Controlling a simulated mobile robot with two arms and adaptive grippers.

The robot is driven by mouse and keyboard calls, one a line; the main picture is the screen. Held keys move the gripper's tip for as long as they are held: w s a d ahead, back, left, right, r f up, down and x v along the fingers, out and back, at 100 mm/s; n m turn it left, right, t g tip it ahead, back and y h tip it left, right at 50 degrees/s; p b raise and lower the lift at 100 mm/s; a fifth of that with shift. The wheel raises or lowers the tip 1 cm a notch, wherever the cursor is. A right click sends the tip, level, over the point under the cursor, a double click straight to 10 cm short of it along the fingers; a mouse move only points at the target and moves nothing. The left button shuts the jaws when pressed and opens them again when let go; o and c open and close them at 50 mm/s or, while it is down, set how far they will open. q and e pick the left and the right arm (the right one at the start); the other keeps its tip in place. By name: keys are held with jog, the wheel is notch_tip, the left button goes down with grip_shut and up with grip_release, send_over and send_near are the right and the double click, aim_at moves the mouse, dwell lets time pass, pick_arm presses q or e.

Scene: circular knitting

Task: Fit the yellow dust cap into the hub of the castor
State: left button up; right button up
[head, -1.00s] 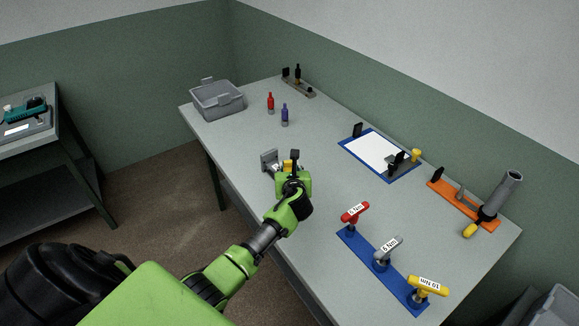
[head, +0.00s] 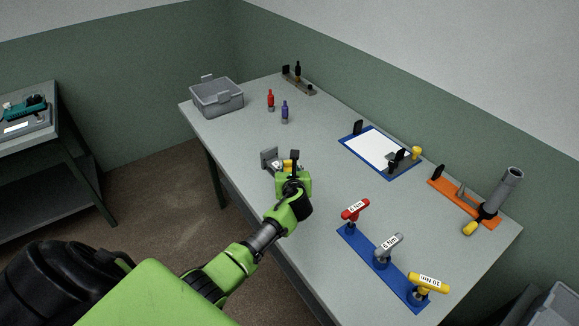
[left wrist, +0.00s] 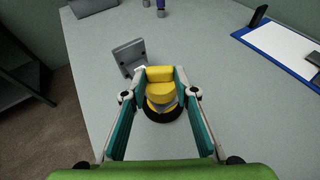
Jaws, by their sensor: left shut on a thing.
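The yellow dust cap (left wrist: 160,74) is between the fingertips of my left gripper (left wrist: 160,82), which is shut on it. In the head view my left gripper (head: 291,168) is over the near left part of the table. The castor lies under the gripper: its grey mounting plate (left wrist: 128,57) stands up to the left, and its dark wheel (left wrist: 161,113) shows below the cap. The plate also shows in the head view (head: 268,157). The cap is at or just over the wheel; its lower edge and the hub are hidden, so I cannot tell whether it is seated. My right gripper is out of view.
A grey bin (head: 217,98), a red bottle (head: 270,100) and a purple bottle (head: 284,112) stand farther back. A blue-edged clipboard (head: 378,152), an orange stand (head: 447,190) and a blue rack (head: 362,250) with labelled T-handles are to the right. The table between is clear.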

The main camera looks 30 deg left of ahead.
pick_arm(q)
jog(key=shift+f+b, duration=0.6)
jog(key=shift+f, duration=0.5)
jog(key=o, duration=1)
jog(key=v, duration=1.2)
